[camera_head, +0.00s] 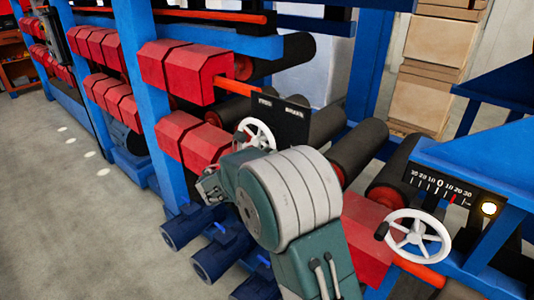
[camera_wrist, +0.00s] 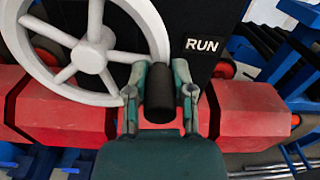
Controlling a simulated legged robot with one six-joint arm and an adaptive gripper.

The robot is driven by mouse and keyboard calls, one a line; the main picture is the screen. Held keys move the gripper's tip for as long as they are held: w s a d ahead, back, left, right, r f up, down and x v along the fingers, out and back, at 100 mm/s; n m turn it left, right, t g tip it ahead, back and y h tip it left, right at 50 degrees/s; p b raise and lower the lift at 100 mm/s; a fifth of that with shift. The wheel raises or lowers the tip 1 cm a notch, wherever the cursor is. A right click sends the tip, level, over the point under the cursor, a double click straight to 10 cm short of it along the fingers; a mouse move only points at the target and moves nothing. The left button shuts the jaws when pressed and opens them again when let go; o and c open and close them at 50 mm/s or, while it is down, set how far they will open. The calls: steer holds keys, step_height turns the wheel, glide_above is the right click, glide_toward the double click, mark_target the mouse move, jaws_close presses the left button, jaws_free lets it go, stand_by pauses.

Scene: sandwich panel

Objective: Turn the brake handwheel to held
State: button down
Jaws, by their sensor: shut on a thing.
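The white spoked handwheel (camera_wrist: 90,52) fills the upper left of the wrist view, in front of a black plate (camera_wrist: 215,18) with a white RUN label (camera_wrist: 202,45). Its black handle knob (camera_wrist: 160,98) stands at the lower right of the rim. My gripper (camera_wrist: 160,78) is shut on this knob, one finger on each side. In the head view the same handwheel (camera_head: 257,134) shows beyond my arm, its lower part covered. The black plate (camera_head: 280,118) beside it carries small white lettering, too small to read surely. My fingers' grip is hidden there.
Red blocks (camera_head: 190,140), dark rollers (camera_head: 358,150) and blue frame posts crowd my arm. Grey floor (camera_head: 70,200) is clear at left.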

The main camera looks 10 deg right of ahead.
steer(key=shift+w+f, duration=0.1)
steer(key=w+a+f+m, duration=0.3)
steer(key=w+f+m, duration=0.2)
steer(key=m, duration=1.3)
steer(key=shift+a+f, duration=0.35)
steer(key=shift+f, duration=0.5)
steer(key=shift+w, duration=0.1)
steer(key=shift+c, duration=2.3)
jaws_free()
steer(key=shift+w, duration=0.1)
